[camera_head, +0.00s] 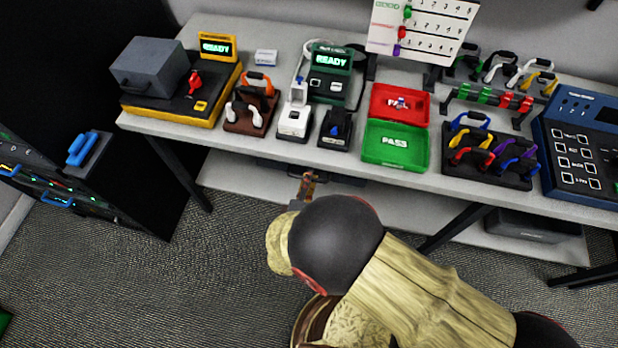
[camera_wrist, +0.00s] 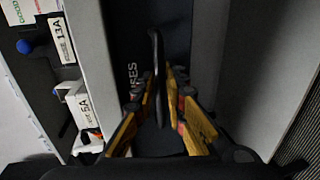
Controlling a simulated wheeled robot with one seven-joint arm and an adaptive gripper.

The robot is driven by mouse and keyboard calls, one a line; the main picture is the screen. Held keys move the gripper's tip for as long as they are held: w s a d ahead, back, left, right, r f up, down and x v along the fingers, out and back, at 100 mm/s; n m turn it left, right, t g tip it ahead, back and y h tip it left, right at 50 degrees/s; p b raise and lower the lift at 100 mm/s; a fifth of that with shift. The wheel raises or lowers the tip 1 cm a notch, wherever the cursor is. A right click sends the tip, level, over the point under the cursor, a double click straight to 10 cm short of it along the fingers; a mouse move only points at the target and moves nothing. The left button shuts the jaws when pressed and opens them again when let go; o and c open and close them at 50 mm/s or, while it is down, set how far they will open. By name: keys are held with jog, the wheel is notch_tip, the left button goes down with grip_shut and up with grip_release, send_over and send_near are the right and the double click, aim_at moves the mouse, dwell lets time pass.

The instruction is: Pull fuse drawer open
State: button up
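The fuse drawer (camera_wrist: 130,33) has a dark front with partly hidden white lettering in the wrist view. Its thin dark handle (camera_wrist: 154,50) stands out from the front and runs between my fingers. My gripper (camera_wrist: 161,88) has its orange fingers drawn close together, one on each side of the handle, and looks shut on it. In the head view, my gripper (camera_head: 308,183) is under the front edge of the bench, at the drawer. My arm hides part of that area. Whether the drawer front stands out at all is hard to tell.
The bench (camera_head: 230,150) lies just above the drawer; its edge (camera_wrist: 91,50) runs close beside the gripper in the wrist view. A red tray (camera_head: 385,115), a green tray (camera_head: 375,157) and fuse holders stand on top. Floor (camera_head: 180,290) in front is clear.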

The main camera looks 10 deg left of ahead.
jog(key=shift+c, duration=0.8)
grip_shut()
